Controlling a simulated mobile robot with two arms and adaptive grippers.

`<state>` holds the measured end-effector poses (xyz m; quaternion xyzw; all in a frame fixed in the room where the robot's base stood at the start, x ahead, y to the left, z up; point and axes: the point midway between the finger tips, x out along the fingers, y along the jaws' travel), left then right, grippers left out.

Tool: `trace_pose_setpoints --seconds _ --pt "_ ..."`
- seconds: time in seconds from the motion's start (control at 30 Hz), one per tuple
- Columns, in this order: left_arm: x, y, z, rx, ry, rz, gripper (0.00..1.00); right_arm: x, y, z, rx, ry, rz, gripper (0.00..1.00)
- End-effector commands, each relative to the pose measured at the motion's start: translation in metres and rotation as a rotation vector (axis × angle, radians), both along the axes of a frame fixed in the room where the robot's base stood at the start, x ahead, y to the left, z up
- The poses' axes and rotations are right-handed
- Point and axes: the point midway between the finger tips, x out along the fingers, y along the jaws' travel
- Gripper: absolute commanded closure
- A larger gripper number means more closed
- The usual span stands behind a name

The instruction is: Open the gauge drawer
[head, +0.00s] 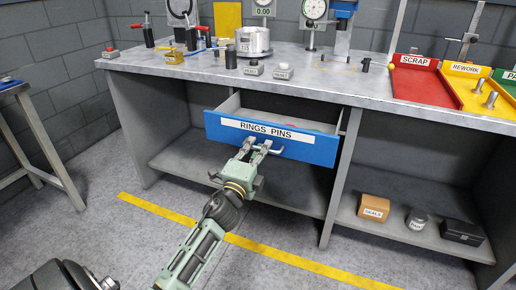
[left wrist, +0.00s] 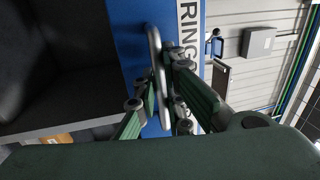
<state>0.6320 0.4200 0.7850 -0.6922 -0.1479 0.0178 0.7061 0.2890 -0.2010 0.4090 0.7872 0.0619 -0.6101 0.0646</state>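The drawer (head: 270,135) has a blue front labelled "RINGS PINS" and stands pulled out below the bench top, its inside partly visible from above. My left gripper (head: 256,147) is at the middle of the drawer front. In the left wrist view the bar handle (left wrist: 155,70) runs between the fingers of the left gripper (left wrist: 160,85), which are closed in on it from both sides. The blue front (left wrist: 130,45) fills the space behind the handle. Most of the drawer's contents are hidden by its front. My right gripper is in neither view.
The bench top (head: 330,85) carries a metal ring part (head: 252,42), gauges, and red (head: 420,85) and yellow (head: 470,85) bins. A lower shelf holds a seals box (head: 374,208), a can (head: 416,219) and a black case (head: 462,232). The floor before the drawer is clear around my arm.

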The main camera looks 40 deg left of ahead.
Motion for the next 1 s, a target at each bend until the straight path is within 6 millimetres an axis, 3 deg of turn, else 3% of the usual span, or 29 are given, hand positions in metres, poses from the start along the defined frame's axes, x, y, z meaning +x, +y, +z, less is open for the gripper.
trace_pose_setpoints --seconds 0.2,0.57,0.67,1.0 --pt "0.000 0.000 0.000 0.000 0.001 0.000 0.72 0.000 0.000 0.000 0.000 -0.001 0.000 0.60" --pt "-0.005 -0.001 -0.002 0.000 0.001 0.000 0.72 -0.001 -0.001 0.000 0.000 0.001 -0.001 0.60" --pt "-0.017 -0.004 -0.005 -0.001 0.003 -0.001 0.72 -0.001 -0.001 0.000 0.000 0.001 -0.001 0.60" --pt "-0.085 -0.020 -0.018 -0.003 0.003 0.002 0.72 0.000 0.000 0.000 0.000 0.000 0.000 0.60"
